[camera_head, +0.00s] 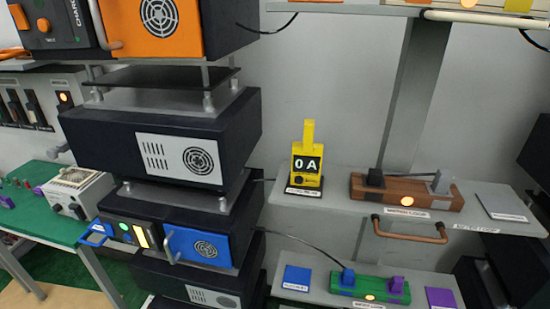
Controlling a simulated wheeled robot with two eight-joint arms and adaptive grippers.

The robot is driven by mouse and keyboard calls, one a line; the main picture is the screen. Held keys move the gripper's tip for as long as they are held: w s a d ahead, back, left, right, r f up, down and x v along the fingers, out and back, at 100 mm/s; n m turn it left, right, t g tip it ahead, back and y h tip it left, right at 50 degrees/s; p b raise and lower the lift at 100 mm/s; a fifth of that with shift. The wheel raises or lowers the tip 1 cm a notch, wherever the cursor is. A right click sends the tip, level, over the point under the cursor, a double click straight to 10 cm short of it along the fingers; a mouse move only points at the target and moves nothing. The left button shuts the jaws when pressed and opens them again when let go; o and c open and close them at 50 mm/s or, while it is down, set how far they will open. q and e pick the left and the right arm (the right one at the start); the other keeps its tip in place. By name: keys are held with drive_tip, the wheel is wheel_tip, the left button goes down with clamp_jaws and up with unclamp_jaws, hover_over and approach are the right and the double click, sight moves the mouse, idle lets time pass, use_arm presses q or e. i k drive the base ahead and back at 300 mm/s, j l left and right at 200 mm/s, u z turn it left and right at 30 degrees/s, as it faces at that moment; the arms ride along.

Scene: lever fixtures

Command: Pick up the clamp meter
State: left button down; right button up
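The clamp meter (307,163) is yellow with a black display reading "0 A". It stands upright on a small black labelled base (303,191) at the left part of the grey middle shelf in the head view. Neither of my grippers shows in this view, and nothing touches the meter.
Right of the meter, a brown block (407,194) with a lever sits on the shelf (335,200), a copper handle (409,231) below its front. Dark stacked units (160,140) stand close on the left. A lower shelf holds a green block (369,288). A green table (50,215) stands far left.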

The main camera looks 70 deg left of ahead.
sight(307, 156)
drive_tip(key=u, duration=2.3)
